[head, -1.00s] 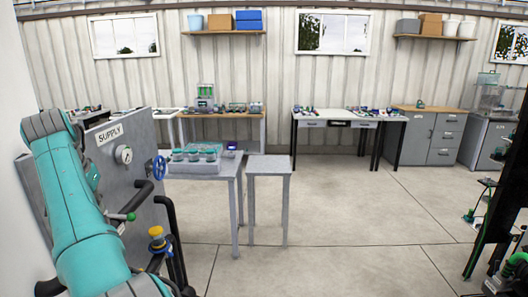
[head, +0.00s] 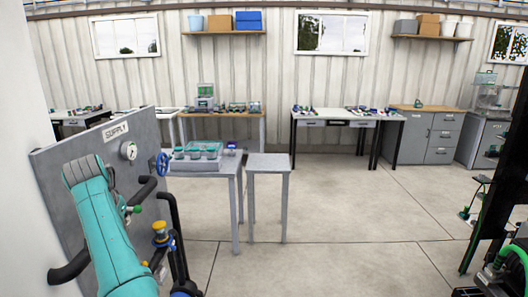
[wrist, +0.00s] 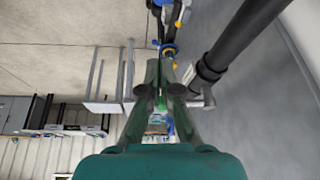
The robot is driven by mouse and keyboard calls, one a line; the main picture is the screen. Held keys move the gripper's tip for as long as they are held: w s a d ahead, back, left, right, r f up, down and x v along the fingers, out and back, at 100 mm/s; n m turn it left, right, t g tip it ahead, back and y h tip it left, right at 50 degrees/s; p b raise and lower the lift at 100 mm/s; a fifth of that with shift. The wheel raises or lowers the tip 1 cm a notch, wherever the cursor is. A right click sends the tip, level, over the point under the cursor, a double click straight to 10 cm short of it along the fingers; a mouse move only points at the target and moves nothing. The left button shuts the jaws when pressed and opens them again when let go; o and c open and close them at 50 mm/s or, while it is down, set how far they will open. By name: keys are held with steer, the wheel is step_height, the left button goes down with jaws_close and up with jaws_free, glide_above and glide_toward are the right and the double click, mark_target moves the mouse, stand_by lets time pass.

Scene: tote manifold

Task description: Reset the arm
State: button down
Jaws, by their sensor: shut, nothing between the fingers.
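My gripper (wrist: 160,66) shows in the wrist view with its two grey-green fingers drawn together at the tips and nothing held. In the head view my teal arm rises from the bottom left in front of the supply panel (head: 60,185); I cannot make out the gripper there. In the wrist view black pipe (wrist: 240,35) runs close to the right of the fingers, apart from them as far as I can tell.
The panel carries a gauge (head: 129,151), a blue handwheel (head: 162,165) and a yellow-capped valve (head: 159,229). A grey table (head: 232,172) holds a tray of jars (head: 196,163). A small empty stand (head: 268,163) is beside it. The floor (head: 340,225) to the right is clear.

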steer(key=d+f+t, duration=0.1)
steer(key=d+f, duration=0.5)
steer(key=f, duration=0.4)
steer(key=w+d+f+y, duration=0.1)
steer(key=d+f, duration=0.4)
steer(key=f, duration=0.6)
steer(key=d+f+t, duration=0.1)
steer(key=d+f, duration=0.5)
steer(key=f, duration=0.4)
steer(key=s+d+f+t, duration=0.1)
steer(key=s+d+f, duration=0.6)
steer(key=d+f, duration=0.15)
steer(key=s+d+f+t, duration=0.1)
steer(key=s+d+f, duration=0.55)
steer(key=d, duration=0.35)
steer(key=s+d+r+t, duration=0.1)
steer(key=s+d+t, duration=0.1)
steer(key=s+d, duration=0.8)
steer(key=s+d+r+t, duration=0.1)
steer(key=s+d, duration=0.4)
steer(key=s, duration=0.9)
steer(key=s+d+r+m+t+h, duration=0.1)
steer(key=s+d+r, duration=0.2)
steer(key=s+r, duration=0.7)
steer(key=s+d+r+t+h, duration=0.1)
steer(key=s+d+r+t, duration=0.1)
steer(key=s+r, duration=0.8)
step_height(320, 180, up, 4)
steer(key=shift+d+m, duration=0.4)
steer(key=shift+d, duration=0.35)
